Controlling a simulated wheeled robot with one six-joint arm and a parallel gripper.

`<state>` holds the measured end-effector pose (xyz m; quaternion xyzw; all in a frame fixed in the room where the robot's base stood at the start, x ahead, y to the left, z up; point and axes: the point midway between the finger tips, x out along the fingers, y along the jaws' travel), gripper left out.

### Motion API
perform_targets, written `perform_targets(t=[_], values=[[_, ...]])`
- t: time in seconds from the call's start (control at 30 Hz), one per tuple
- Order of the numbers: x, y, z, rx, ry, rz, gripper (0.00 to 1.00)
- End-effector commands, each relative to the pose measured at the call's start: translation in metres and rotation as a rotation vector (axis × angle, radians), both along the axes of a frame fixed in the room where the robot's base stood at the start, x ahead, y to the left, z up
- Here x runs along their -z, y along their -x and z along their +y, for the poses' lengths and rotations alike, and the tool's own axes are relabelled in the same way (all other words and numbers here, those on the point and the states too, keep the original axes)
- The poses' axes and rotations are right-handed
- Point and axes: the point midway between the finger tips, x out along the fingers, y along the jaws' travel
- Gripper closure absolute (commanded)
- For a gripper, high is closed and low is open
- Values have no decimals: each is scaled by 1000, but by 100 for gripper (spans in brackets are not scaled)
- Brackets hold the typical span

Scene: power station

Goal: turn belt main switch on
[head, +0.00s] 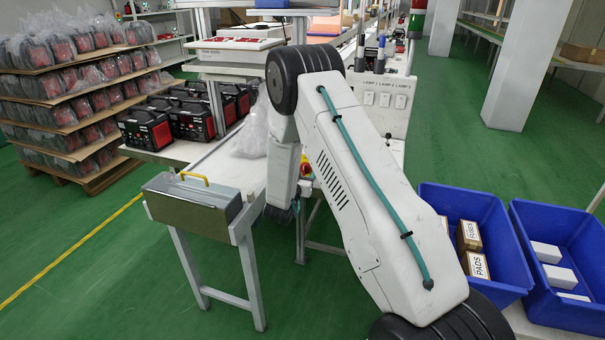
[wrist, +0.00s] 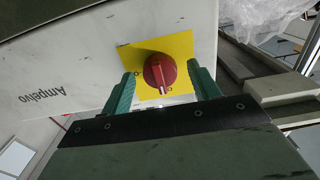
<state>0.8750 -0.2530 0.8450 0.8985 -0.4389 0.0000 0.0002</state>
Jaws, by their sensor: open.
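The belt main switch (wrist: 160,72) is a red rotary knob on a yellow plate (wrist: 182,46), seen in the wrist view. The plate sits on a pale panel marked "Ampelvo". My gripper (wrist: 163,82) is open, with one green finger on each side of the knob. The fingers look apart from the knob, though the exact distance is hard to tell. In the head view a small bit of red and yellow (head: 305,168) shows beside my arm. My arm hides most of that area and the gripper's fingertips there.
A metal box with a yellow handle (head: 195,200) stands at the bench end. Black-and-red units (head: 150,130) sit beside the conveyor. Clear plastic wrap (head: 252,135) lies near my arm. Blue bins (head: 525,230) stand at right. Green floor is open at lower left.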

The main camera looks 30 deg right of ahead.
Motion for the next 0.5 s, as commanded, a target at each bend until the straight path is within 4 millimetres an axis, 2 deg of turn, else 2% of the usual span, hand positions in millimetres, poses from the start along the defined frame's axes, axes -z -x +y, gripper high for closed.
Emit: perform_targets(t=[0.07,0.2,0.23,0.5], values=[[0,0,0,0,0,0,39],[0,0,0,0,0,0,78],[0,0,0,0,0,0,84],[0,0,0,0,-9,-12,84]])
